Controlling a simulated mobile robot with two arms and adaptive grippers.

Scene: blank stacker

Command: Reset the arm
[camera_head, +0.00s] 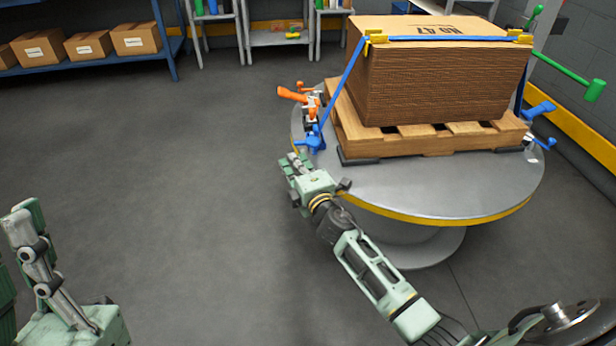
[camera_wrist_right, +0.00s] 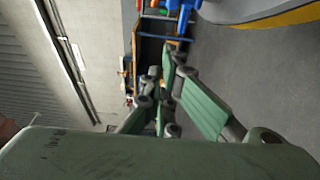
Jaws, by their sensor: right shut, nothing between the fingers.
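My right arm comes in from the lower right, and its green and grey gripper (camera_head: 293,163) is beside the left edge of the round grey turntable (camera_head: 440,190). Its fingers are shut with nothing between them. In the right wrist view the closed fingers (camera_wrist_right: 168,72) point away from the camera. My left gripper (camera_head: 28,225) is at the lower left, partly cut off by the frame edge. Its fingers point upward, and I cannot tell whether they are open or shut.
A stack of cardboard sheets (camera_head: 440,85) sits on a wooden pallet (camera_head: 400,140) on the turntable. A blue strap (camera_head: 345,85) runs over it, with orange (camera_head: 292,95) and blue levers at the rim. A blue shelf (camera_head: 90,60) holds boxes. The floor left of the turntable is clear.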

